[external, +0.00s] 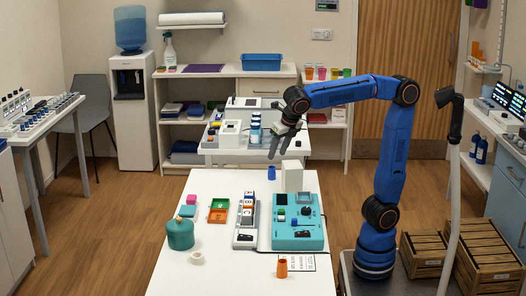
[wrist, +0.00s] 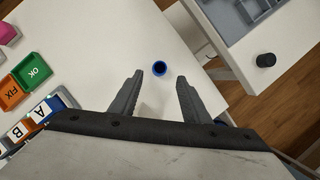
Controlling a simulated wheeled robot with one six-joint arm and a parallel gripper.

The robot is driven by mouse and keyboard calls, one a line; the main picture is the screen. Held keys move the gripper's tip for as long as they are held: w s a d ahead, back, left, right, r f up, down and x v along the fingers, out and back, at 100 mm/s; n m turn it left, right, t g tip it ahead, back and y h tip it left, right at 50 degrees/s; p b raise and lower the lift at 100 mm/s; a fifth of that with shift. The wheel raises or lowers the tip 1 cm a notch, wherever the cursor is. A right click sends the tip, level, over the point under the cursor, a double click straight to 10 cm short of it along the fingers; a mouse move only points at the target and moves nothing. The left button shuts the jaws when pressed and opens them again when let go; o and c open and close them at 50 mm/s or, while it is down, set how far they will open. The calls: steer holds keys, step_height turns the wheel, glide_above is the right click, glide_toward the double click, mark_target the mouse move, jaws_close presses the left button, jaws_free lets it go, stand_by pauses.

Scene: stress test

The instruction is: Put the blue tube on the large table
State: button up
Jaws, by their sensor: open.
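The blue tube (external: 271,173) stands upright near the far end of the large white table (external: 180,252). In the wrist view the tube (wrist: 159,67) shows from above as a dark-centred blue ring on the white surface. My gripper (external: 287,140) is above the table's far end, higher than the tube. In the wrist view my gripper (wrist: 159,87) is open and empty, its two dark fingers apart. The tube appears between and just beyond the fingertips, not touching them.
A white box (external: 292,176) stands beside the tube on its right. A second table (external: 286,152) with bottles stands behind.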

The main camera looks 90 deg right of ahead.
steer(key=shift+v, duration=1.45)
steer(key=s+d+f+m+g+y, duration=0.1)
steer(key=s+d+f+m, duration=0.1)
steer(key=s+f+m, duration=0.6)
steer(key=s+d+f+m+g+y, duration=0.1)
steer(key=s+d+f+m+g, duration=0.2)
steer(key=s, duration=1)
steer(key=s+d+f+m+t, duration=0.2)
steer(key=f+m, duration=0.2)
steer(key=m, duration=0.4)
steer(key=s+d+f+m+t+y, duration=0.1)
steer(key=d+f+m+t, duration=0.1)
steer(key=f+m, duration=0.3)
steer(key=m+t, duration=0.1)
steer(key=m, duration=0.2)
steer(key=shift+s+d+f+t, duration=0.2)
steer(key=shift+s+d+t, duration=0.1)
steer(key=shift+s+d, duration=0.1)
